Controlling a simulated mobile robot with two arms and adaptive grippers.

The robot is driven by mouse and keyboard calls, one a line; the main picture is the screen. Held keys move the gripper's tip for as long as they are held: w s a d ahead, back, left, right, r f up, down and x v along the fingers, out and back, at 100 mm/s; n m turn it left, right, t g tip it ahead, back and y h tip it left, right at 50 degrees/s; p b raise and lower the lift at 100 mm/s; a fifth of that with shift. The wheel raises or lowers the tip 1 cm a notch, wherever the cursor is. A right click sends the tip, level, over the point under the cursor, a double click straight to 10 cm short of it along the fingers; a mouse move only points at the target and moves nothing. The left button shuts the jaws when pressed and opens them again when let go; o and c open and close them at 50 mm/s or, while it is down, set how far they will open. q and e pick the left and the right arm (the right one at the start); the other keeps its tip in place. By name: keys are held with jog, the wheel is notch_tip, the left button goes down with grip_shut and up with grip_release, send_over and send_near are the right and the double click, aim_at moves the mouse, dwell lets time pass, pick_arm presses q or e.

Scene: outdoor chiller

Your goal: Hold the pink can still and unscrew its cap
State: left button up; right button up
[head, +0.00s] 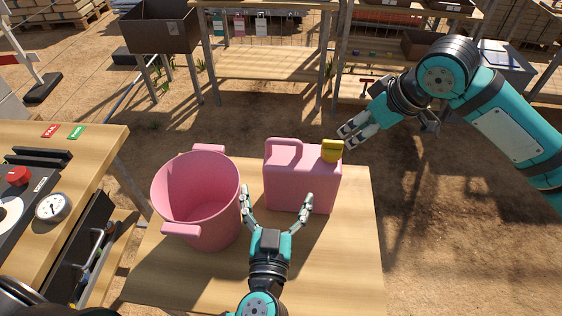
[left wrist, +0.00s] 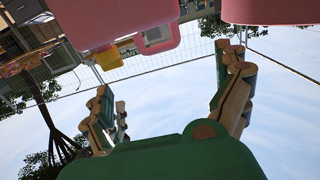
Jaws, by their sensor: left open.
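The pink can (head: 300,185) stands upright on a wooden table, with a handle on top and a yellow cap (head: 332,151) at its right end. My left gripper (head: 276,198) is open in front of the can, its fingers spread toward the can's front face. In the left wrist view, the can (left wrist: 115,20) and its yellow cap (left wrist: 105,57) lie beyond the open left fingers (left wrist: 170,95). My right gripper (head: 345,136) is just above and to the right of the cap, apart from it. Its fingers look close together, but their opening is unclear.
A pink bucket (head: 198,200) stands close to the can's left, near my left finger. The table (head: 350,240) is bare at the front right. A workbench (head: 90,150) with a gauge (head: 52,207) is at the left. Shelving (head: 265,65) stands behind.

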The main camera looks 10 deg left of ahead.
pick_arm(q)
jog(key=w, duration=0.5)
jog(key=w+a, duration=0.1)
jog(key=w, duration=0.4)
jog(key=w+a, duration=0.1)
jog(key=w, duration=0.4)
jog(key=shift+w, duration=0.15)
jog(key=shift+c, duration=0.4)
jog(key=c, duration=1.4)
jog(key=shift+c, duration=0.2)
pick_arm(e)
jog(key=shift+o, duration=0.6)
pick_arm(q)
jog(key=shift+a, duration=0.1)
pick_arm(e)
jog(key=r+n+g+h, duration=0.1)
jog(key=n+g+h, duration=0.25)
jog(key=n, duration=0.35)
send_over(333, 141)
jog(key=shift+s+d+t, duration=0.2)
jog(key=shift+s+t, duration=0.05)
jog(key=shift+t, duration=0.1)
jog(key=shift+w+a+f+n+h, duration=0.1)
jog(key=shift+f+n+h, duration=0.3)
jog(key=shift+f, duration=1.7)
jog(key=shift+w+a+f+n+h, duration=0.15)
jog(key=shift+f+n, duration=0.45)
jog(key=shift+f, duration=1.5)
